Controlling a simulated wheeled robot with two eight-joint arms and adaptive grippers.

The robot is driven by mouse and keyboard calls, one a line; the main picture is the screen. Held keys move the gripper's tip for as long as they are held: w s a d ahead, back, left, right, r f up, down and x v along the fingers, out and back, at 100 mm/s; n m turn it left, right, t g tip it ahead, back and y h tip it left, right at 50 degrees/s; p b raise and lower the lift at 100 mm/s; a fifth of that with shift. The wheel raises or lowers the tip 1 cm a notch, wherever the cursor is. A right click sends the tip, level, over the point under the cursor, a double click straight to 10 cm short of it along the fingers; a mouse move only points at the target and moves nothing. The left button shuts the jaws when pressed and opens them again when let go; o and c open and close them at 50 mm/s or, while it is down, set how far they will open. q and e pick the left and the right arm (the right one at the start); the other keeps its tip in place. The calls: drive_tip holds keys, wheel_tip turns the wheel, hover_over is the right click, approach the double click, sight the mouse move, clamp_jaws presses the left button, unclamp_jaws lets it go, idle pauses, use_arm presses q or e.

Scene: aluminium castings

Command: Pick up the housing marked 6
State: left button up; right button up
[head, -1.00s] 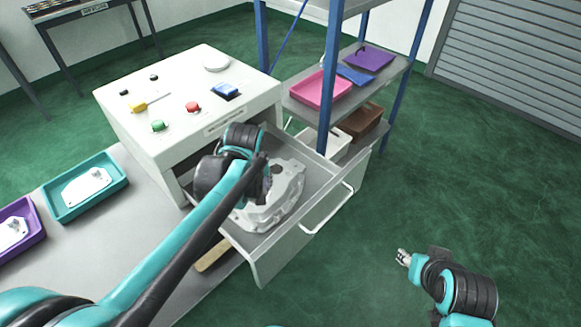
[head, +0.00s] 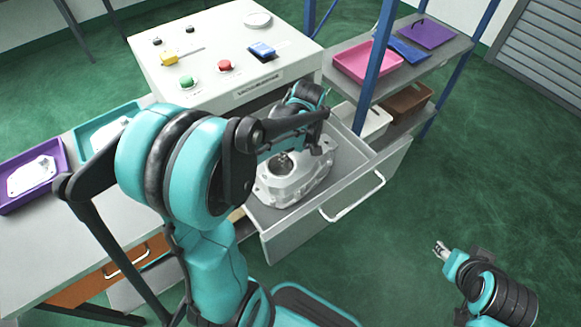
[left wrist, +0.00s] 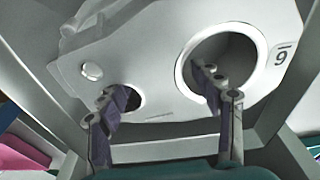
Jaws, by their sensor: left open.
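A pale grey cast housing (head: 292,189) lies in the pulled-out drawer (head: 285,235). In the left wrist view the housing (left wrist: 160,50) has a large round bore at right and a smaller hole at left. A white tag (left wrist: 282,57) beside the bore bears one digit with a bar above it; I cannot tell surely whether it is a 6 or a 9. My left gripper (left wrist: 165,112) is open over the housing, one finger in front of each hole; contact is unclear. My right gripper (head: 440,248) hangs over the floor, away from the drawer; its jaws are too small to judge.
The drawer walls stand close around the housing. A white cabinet (head: 215,50) with buttons stands above the drawer. A shelf rack with a pink tray (head: 366,63) is at right. Purple (head: 52,160) and teal (head: 82,138) trays holding pale parts sit at left. Floor at right is free.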

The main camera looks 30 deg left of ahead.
use_arm(q)
clamp_jaws()
idle(0.3)
